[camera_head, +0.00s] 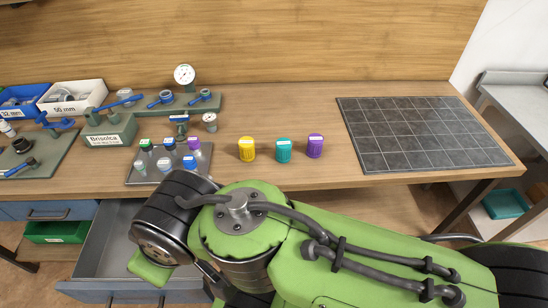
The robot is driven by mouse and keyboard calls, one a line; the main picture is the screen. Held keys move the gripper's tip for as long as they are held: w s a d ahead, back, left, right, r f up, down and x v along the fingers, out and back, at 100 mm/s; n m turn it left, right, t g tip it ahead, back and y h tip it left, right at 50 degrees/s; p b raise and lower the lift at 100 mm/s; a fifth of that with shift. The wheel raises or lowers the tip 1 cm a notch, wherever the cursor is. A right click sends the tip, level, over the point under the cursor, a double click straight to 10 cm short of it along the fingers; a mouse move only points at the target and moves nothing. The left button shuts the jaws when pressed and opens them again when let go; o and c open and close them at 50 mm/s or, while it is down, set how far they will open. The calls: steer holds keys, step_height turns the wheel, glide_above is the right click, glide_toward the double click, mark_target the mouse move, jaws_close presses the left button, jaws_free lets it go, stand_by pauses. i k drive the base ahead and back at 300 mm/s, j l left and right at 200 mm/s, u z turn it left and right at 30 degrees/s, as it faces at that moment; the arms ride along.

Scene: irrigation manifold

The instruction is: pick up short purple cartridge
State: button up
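A short purple cartridge (315,146) with a white label stands upright on the wooden bench top, at the right end of a row of three. A teal cartridge (284,151) stands just left of it, and a yellow cartridge (247,149) stands further left. Nothing covers the purple one. My green arm stretches across the lower right and middle, in front of the bench. My gripper does not show, so I cannot tell its position or whether it holds anything.
A tray (135,180) of capped bottles, one purple-capped, stands left of the row. A dark gridded mat (425,135) lies right. A pressure gauge (185,76) stands at the back. An open grey drawer (105,245) juts out below. Bench around the cartridges is clear.

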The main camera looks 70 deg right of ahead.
mark_target(315, 140)
steer(key=z, duration=2.8)
